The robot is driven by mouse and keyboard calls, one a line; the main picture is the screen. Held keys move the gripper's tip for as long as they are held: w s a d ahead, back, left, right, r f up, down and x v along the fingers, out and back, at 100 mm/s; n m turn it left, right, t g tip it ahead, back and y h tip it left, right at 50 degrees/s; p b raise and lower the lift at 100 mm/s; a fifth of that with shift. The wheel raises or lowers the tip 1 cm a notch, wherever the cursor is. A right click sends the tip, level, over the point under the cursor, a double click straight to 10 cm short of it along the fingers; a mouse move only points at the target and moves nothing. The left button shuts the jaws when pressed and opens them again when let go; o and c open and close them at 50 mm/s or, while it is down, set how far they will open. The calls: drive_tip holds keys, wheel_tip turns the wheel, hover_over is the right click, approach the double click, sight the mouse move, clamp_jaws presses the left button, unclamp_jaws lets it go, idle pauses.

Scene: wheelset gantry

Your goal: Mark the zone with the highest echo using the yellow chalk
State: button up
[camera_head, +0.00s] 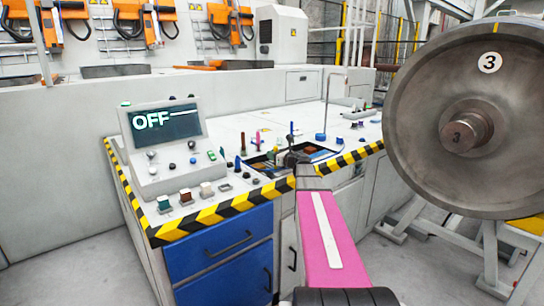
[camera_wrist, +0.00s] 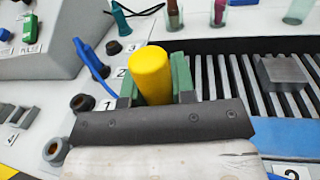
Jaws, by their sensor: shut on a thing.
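The yellow chalk (camera_wrist: 151,72) is a thick cylinder in the wrist view. It stands between the green pads of my gripper (camera_wrist: 156,86), which is shut on it. In the head view my gripper (camera_head: 292,160) is small, over the front of the bench, and the chalk cannot be made out there. A large grey wheel (camera_head: 420,100) marked "3" fills the right of the head view, well apart from my gripper. No echo zones can be told on it. The console screen (camera_head: 166,121) reads "OFF".
The bench edge has black-and-yellow stripes (camera_head: 222,209). Beside my gripper are a slatted dark tray (camera_wrist: 228,78) with a grey block (camera_wrist: 283,73), numbered round holders (camera_wrist: 55,151) and a blue probe-like item (camera_wrist: 88,58). Coloured items in clear cups stand behind.

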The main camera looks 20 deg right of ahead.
drive_tip(key=shift+w+d, duration=0.15)
drive_tip(key=shift+d, duration=0.15)
drive_tip(key=shift+w+d+f, duration=0.1)
drive_tip(key=shift+d, duration=0.2)
drive_tip(key=shift+d, duration=0.1)
drive_tip(key=shift+w+d, duration=0.2)
drive_tip(key=shift+d, duration=0.15)
drive_tip(key=shift+w+d, duration=0.25)
drive_tip(key=shift+d, duration=0.35)
drive_tip(key=shift+w+d, duration=0.15)
drive_tip(key=shift+d, duration=0.15)
drive_tip(key=shift+s+a, duration=0.25)
drive_tip(key=shift+a, duration=0.2)
